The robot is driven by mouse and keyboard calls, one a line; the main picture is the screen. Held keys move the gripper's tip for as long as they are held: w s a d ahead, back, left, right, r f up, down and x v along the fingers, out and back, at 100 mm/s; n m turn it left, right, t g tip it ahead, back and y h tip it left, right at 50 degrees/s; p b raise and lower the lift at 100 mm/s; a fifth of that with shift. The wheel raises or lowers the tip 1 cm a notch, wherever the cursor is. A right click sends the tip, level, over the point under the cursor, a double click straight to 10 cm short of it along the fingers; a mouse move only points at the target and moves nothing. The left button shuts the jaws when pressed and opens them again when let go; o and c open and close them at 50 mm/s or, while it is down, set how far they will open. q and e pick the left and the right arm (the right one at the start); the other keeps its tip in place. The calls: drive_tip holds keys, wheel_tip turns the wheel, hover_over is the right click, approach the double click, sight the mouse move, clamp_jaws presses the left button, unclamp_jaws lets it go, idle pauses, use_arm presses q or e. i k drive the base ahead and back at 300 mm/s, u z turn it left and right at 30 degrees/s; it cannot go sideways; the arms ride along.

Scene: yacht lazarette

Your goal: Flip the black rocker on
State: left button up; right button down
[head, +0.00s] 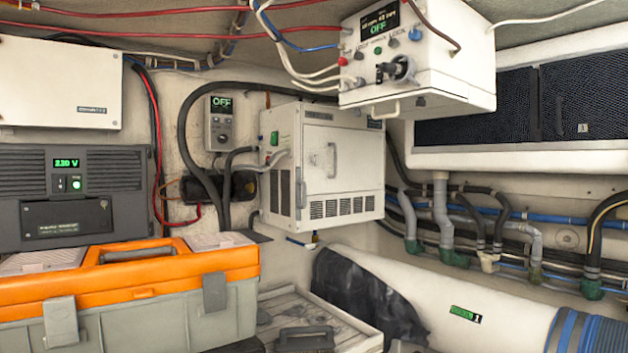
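A dark grey power unit (85,200) is at the left, with a lit green display (67,163) that reads about 230 V. Below the display is a small dark rocker (60,184) with a pale mark. A small light switch or button (76,184) with a green light sits just right of it. The rocker's tilt is too small to tell. Neither of my grippers is in view, and nothing touches the rocker.
An orange-lidded grey toolbox (130,310) stands in front of and below the unit. Red and black cables hang right of it. A white control box (415,60) and a small wall controller (221,125) both read OFF. A white cabinet (325,165) is mid-wall.

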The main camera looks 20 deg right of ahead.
sight(379, 76)
drive_tip(key=z, duration=1.3)
drive_tip(key=k, duration=0.5)
drive_tip(key=u, duration=0.9)
drive_tip(key=i, duration=0.85)
drive_tip(key=z, duration=1.9)
